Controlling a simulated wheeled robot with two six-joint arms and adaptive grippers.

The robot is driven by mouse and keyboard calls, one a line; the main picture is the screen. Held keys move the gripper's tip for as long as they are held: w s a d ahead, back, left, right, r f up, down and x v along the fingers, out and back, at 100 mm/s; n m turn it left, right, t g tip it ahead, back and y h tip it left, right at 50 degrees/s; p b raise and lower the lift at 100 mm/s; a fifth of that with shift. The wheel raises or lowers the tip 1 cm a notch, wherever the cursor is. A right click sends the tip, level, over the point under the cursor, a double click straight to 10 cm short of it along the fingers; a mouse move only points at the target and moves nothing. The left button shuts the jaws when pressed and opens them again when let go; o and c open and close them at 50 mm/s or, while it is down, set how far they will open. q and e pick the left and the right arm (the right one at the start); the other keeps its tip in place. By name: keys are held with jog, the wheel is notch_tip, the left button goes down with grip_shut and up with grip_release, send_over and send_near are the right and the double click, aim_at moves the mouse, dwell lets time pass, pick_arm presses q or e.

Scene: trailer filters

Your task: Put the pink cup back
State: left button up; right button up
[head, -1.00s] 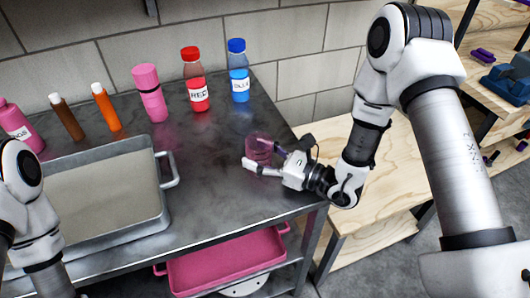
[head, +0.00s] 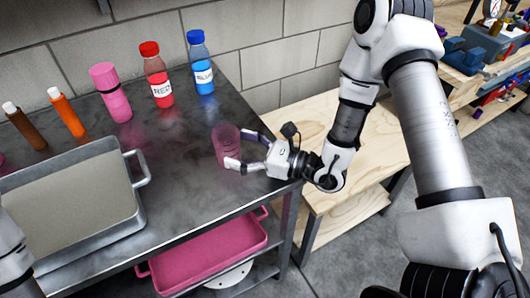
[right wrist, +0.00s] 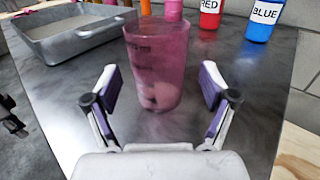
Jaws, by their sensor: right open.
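The pink translucent cup (head: 226,146) stands upright on the dark metal table, near its right side. My right gripper (head: 241,148) is open, reaching in from the right with its fingers spread toward the cup. In the right wrist view the cup (right wrist: 158,60) stands upright just ahead, centred between the open fingers (right wrist: 158,88), with clear gaps on both sides. In the head view the lower fingertip overlaps the cup's base. My left gripper is out of view; only part of my left arm shows at the lower left.
A grey metal tray (head: 137,160) fills the table's left part. Along the back stand a pink bottle (head: 112,95), a red bottle (head: 158,80) and a blue bottle (head: 202,67). A pink tray (head: 210,258) sits on the shelf below. Wooden benches stand to the right.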

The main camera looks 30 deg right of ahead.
jog(key=p+v, duration=0.1)
jog(key=v, duration=0.6)
jog(key=shift+s+d+r, duration=0.15)
jog(key=shift+d, duration=0.2)
jog(key=shift+s+d, duration=0.3)
jog(key=shift+s, duration=0.15)
